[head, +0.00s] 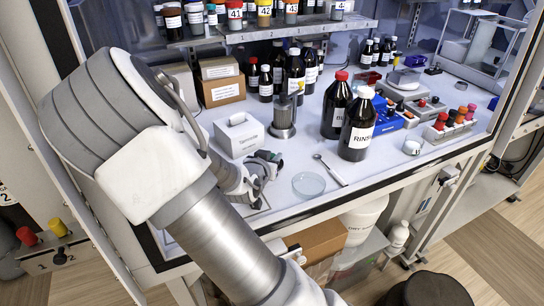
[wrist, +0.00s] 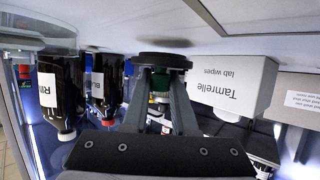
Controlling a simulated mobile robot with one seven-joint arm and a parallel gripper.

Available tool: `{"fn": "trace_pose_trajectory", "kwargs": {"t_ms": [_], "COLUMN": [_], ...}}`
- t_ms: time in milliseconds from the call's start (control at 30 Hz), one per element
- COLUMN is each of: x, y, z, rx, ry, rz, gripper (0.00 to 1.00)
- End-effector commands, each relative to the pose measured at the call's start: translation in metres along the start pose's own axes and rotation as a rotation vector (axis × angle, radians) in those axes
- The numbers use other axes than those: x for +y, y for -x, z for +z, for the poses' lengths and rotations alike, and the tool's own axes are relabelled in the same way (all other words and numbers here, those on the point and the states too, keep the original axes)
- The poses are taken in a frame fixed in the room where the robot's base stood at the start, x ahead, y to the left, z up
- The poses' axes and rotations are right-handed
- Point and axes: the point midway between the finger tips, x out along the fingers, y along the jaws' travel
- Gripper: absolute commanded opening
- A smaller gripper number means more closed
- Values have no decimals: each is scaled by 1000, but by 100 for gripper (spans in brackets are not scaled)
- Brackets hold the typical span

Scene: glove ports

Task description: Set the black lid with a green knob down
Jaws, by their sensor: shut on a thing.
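The black lid (wrist: 163,61) with a green knob is in the wrist view, which looks upside down, with the white bench surface along the top. My gripper (wrist: 160,84) is shut on its green knob (wrist: 160,86), one finger on each side. The lid's flat disc faces the bench surface; I cannot tell whether it touches. In the head view my gripper (head: 262,168) is low over the bench, left of a glass dish (head: 308,184). My arm hides part of it, and the lid is not clear there.
A white wipes box (head: 239,135) and a metal canister (head: 283,118) stand behind my gripper. A RINSE bottle (head: 357,130) and another dark bottle (head: 337,106) stand to the right. A spoon (head: 329,170) lies beside the dish. The bench's front edge (head: 372,181) is close.

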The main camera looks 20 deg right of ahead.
Motion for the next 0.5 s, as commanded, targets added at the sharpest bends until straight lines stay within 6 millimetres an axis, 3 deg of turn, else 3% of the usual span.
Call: {"fn": "trace_pose_trajectory", "kwargs": {"t_ms": [200, 233, 300, 400, 500], "x": [0, 0, 0, 0, 0], "y": [-2, -2, -2, -2, -1], "z": [4, 4, 4, 4, 4], "rx": [0, 0, 0, 0, 0], "ry": [0, 0, 0, 0, 0], "rz": [0, 0, 0, 0, 0], "gripper": [0, 29, 42, 56, 56]}}
